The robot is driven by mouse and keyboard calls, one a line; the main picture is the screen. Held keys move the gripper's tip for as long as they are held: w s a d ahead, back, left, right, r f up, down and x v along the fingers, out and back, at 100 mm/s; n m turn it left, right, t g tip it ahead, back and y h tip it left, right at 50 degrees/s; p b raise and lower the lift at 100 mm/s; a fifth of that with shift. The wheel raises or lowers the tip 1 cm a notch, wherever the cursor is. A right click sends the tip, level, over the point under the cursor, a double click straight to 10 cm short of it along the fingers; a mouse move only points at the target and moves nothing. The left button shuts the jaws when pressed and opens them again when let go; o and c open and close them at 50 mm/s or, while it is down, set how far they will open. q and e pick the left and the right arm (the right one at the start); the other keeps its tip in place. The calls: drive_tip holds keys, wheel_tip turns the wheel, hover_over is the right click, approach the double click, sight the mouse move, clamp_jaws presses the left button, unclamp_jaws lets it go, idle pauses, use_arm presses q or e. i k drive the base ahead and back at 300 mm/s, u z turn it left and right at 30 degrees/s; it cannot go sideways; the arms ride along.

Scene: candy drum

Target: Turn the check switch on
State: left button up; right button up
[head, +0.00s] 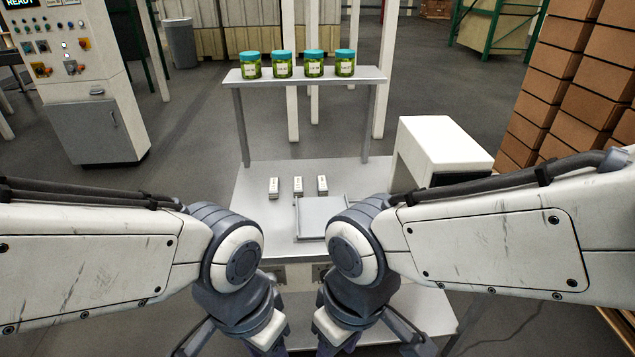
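A white control cabinet (75,60) stands at the upper left. Its sloped panel carries a display reading "READY" and several small knobs, buttons and switches, some on yellow plates. I cannot tell which one is the check switch or how it is set; the labels are too small to read. My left gripper (262,337) and my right gripper (335,335) hang low at the bottom middle, in front of the bench and far from the cabinet. Both are partly cut off by the lower picture edge. Their fingertips are not clear, and I see nothing held.
A grey bench (255,180) stands ahead, with three small white boxes (298,185) and a grey tray (318,217). A raised shelf (305,81) holds several green jars (313,64). A white box-shaped machine (440,150) and stacked cartons (575,75) stand right. Floor between cabinet and bench is clear.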

sight(273, 276)
drive_tip(key=z, duration=0.55)
drive_tip(key=k, duration=1.05)
drive_tip(key=u, duration=0.55)
